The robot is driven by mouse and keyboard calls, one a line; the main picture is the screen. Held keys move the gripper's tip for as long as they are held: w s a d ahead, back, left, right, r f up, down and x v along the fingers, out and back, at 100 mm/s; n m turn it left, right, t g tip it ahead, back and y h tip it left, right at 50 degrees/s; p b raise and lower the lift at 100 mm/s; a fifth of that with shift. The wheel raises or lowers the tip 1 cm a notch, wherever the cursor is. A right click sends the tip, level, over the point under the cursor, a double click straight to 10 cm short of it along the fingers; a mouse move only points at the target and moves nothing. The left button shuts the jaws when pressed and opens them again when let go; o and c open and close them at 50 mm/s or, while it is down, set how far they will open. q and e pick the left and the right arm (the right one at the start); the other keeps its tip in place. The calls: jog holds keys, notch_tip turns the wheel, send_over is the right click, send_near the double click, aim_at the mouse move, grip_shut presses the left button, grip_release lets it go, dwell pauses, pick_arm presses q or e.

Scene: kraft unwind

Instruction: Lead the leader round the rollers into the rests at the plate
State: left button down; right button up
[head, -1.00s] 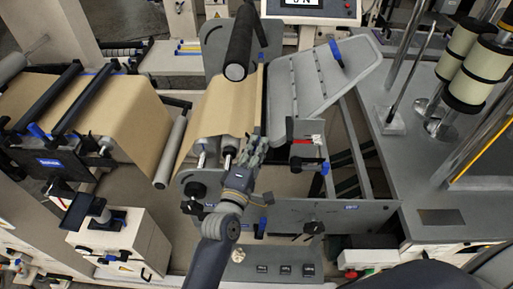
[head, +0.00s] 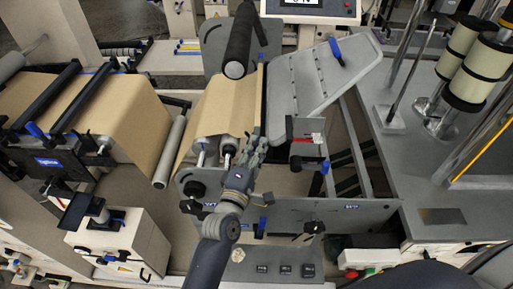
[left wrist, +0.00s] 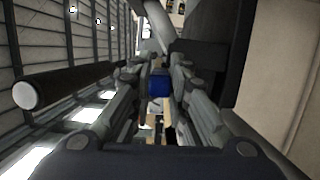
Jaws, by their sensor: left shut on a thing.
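Brown kraft paper (head: 120,110) runs from the unwind at the left. More of it lies over the rollers in the middle (head: 212,108). A black roller (head: 240,45) sits above it, and a bare metal roller (head: 172,150) is at its left. The grey slotted plate (head: 320,78) is tilted to the right of the paper. My left gripper (head: 256,152) is beside the paper's lower right edge. In the left wrist view its fingers are closed on a small blue piece (left wrist: 160,86); whether this is part of the leader is not clear.
A black bracket with red (head: 304,130) and a blue-tipped black clamp (head: 308,164) stand just right of my gripper. The grey side frame (head: 340,213) lies below. Cream spools (head: 470,75) and metal posts stand on the right-hand table (head: 420,150).

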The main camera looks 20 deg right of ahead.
pick_arm(q)
jog(key=c, duration=1.5)
grip_release()
jog(key=shift+n+t, duration=0.6)
jog(key=shift+n, duration=0.1)
jog(key=d+r, duration=0.1)
jog(key=r, duration=0.1)
jog(key=d+r, duration=0.1)
jog(key=r, duration=0.1)
jog(key=d+r, duration=0.1)
jog(key=r, duration=0.1)
jog(key=shift+w+d, duration=0.1)
jog(key=shift+d, duration=0.3)
jog(key=shift+o, duration=0.2)
jog(key=s+a+f+m+g, duration=0.1)
jog(key=s+a+f, duration=0.5)
jog(key=a, duration=0.2)
jog(key=shift+s+a, duration=0.25)
jog(key=shift+s, duration=0.1)
jog(key=shift+f, duration=0.15)
